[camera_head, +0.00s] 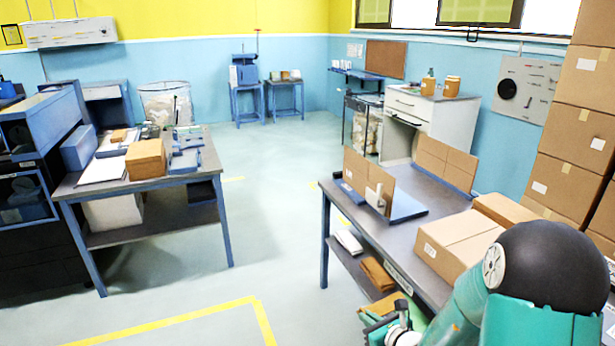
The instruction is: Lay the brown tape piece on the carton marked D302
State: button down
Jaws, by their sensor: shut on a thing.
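A closed brown carton (460,243) lies on the right-hand bench, near its front edge, with a small white label on its side. The label is too small to read, so I cannot tell whether it is D302. My gripper (378,325) is low at the bottom edge, beside the bench front and below its top, partly cut off. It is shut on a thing. A flat brown piece (385,304) shows just above it. It may be the tape piece, but I cannot tell it clearly from the items on the shelf.
My arm covers the bench's near right end. The bench (437,205) also bears upright brown boards (367,178), a blue tray (405,207) and another carton (505,210). Stacked cartons (570,125) stand at the right. A second bench (208,160) is left, with open floor between.

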notch_tip(320, 180, up, 10)
jog(key=w+m+h, duration=0.1)
jog(key=shift+w+f+m+t+h, duration=0.25)
jog(key=shift+m+t+h, duration=0.15)
